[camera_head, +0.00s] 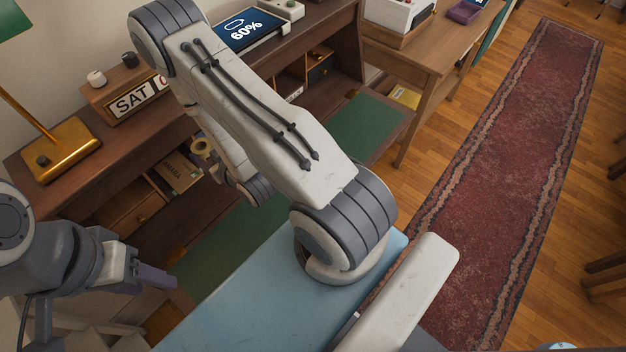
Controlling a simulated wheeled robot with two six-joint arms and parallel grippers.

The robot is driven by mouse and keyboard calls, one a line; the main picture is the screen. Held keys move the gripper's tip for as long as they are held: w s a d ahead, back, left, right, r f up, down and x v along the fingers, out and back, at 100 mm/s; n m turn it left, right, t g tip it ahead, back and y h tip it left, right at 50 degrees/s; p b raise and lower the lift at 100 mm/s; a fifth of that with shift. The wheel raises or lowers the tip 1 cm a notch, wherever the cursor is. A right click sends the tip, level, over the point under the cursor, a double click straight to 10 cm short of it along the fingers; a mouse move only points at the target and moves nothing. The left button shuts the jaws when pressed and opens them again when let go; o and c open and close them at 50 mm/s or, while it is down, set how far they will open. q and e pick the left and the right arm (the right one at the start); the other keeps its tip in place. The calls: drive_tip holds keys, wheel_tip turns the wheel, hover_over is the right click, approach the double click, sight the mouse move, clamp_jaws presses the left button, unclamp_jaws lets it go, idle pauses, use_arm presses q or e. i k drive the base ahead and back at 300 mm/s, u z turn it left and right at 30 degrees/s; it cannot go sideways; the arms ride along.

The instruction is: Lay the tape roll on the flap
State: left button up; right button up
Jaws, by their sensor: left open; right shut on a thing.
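The desk's flap is the lowered wooden leaf with a green inlay (365,124); my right arm crosses in front of its middle. A pale yellowish tape roll (202,147) shows left of my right arm, in front of the desk's compartments. My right gripper (213,166) is mostly hidden behind its own arm; it is shut on the tape roll, and the roll appears to be above the flap, apart from it. My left gripper (150,274) is open and empty at the lower left, near the flap's left end.
A box (180,172) sits in a compartment. A side table (425,55) stands beyond. A red runner (510,170) lies on the floor at right.

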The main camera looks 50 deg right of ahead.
sight(254, 235)
drive_tip(key=z, duration=2.9)
drive_tip(key=k, duration=1.65)
drive_tip(key=u, duration=1.2)
